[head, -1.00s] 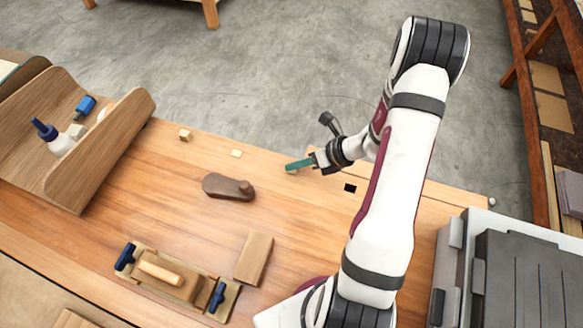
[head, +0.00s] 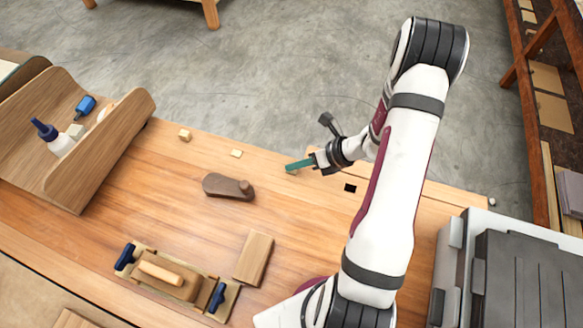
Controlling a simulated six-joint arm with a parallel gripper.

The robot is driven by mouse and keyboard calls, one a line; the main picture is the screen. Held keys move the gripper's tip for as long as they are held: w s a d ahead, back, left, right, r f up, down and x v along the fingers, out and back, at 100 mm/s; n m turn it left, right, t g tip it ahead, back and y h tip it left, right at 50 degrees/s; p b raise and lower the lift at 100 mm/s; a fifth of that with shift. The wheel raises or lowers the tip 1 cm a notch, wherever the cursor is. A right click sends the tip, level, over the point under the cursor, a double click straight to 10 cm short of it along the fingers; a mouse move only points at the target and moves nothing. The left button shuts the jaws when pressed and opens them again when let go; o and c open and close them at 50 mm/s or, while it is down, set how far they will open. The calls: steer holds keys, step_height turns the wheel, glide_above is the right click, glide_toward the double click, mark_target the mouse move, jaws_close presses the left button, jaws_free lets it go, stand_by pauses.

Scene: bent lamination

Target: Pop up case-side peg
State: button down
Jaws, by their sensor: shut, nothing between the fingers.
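My gripper (head: 288,167) has teal fingers and is shut with nothing visible in it, low over the back edge of the wooden bench. A small pale peg (head: 291,172) shows just under the fingertips, mostly hidden by them. I cannot tell whether they touch it or how high it stands. Further left along the back edge, a pale peg (head: 236,153) looks nearly level with the bench top, and another pale peg (head: 185,135) stands up from it. A dark square hole (head: 350,188) lies to the right of my gripper. The grey case (head: 530,270) is at the lower right.
A brown wooden plane-like tool (head: 229,187) lies left of my gripper. A clamped wooden form (head: 180,285) and a wooden board (head: 254,258) lie at the front. A wooden rack (head: 100,165) with a glue bottle (head: 55,138) stands at the left.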

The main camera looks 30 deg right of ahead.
mark_target(296, 171)
steer(key=shift+r, duration=3.1)
